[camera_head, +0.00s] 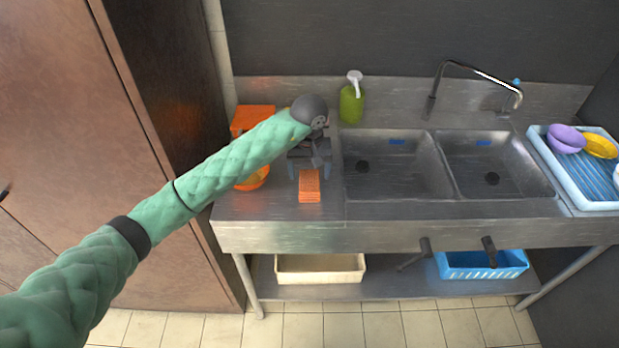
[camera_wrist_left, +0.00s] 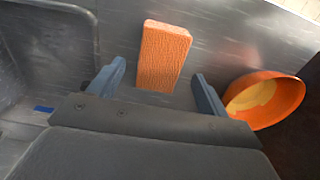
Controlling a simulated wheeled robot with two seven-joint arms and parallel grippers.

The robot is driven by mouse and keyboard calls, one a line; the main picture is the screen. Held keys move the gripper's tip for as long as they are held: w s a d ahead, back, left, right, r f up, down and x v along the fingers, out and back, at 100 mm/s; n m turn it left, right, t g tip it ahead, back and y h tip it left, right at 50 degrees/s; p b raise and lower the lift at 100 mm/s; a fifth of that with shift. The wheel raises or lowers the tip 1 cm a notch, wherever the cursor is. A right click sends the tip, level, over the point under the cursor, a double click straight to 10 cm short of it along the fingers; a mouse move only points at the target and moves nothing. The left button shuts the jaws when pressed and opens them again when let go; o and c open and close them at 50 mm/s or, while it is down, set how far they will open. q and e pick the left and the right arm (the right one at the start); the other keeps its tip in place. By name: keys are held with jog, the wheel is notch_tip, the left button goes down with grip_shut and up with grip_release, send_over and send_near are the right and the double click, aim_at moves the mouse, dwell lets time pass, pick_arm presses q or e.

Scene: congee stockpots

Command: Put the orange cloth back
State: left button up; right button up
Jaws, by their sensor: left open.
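The orange cloth (camera_head: 309,187) looks like a folded, textured rectangular block. It lies on the steel counter left of the sinks. In the left wrist view the cloth (camera_wrist_left: 164,55) shows ahead of the fingers, roughly between them. My left gripper (camera_head: 309,167) is open and empty, pointing down at the counter by the far end of the cloth. Its two fingers also show in the left wrist view (camera_wrist_left: 158,72); I cannot tell whether either one touches the cloth. My right gripper is not in view.
An orange bowl (camera_head: 255,180) stands left of the cloth, partly behind my arm; it also shows in the wrist view (camera_wrist_left: 264,98). An orange object (camera_head: 250,115) is behind. A green pump bottle (camera_head: 351,103), two sinks (camera_head: 395,180) and a blue rack (camera_head: 580,172) lie to the right.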

aim_at(309, 180)
pick_arm(q)
notch_tip(309, 180, up, 8)
dwell(0.6)
